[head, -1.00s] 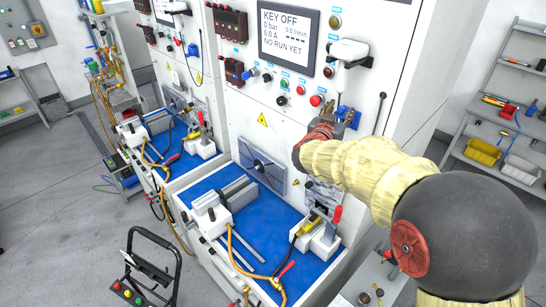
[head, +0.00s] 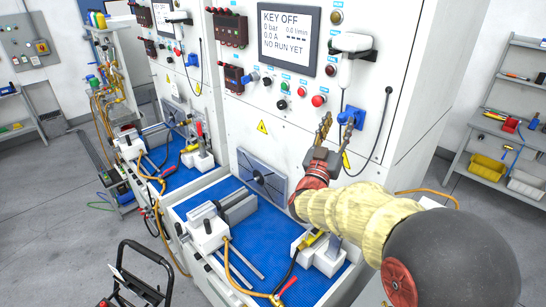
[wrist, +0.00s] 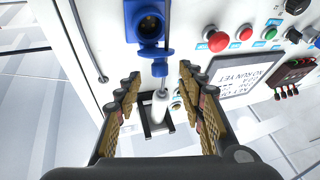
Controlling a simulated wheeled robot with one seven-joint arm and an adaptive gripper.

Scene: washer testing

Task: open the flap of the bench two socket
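The bench two socket (head: 352,117) is a blue fitting on the white front panel, right of the red button. In the wrist view the socket (wrist: 148,22) shows near the top, with a dark round opening facing me. A blue flap-like tab (wrist: 158,53) stands out from its edge nearest my fingers; its exact angle is hard to tell. My gripper (head: 325,126) is just left of the socket in the head view, fingers pointing up. In the wrist view my gripper (wrist: 158,82) is open, with nothing held between the fingers, apart from the tab as far as I can see.
A white handheld device (head: 352,45) hangs in a dark holder above the socket; its dark cable (head: 385,125) loops down on the right. A display (head: 289,38) and a red button (head: 318,100) are to the left. A blue bench mat (head: 260,235) lies below.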

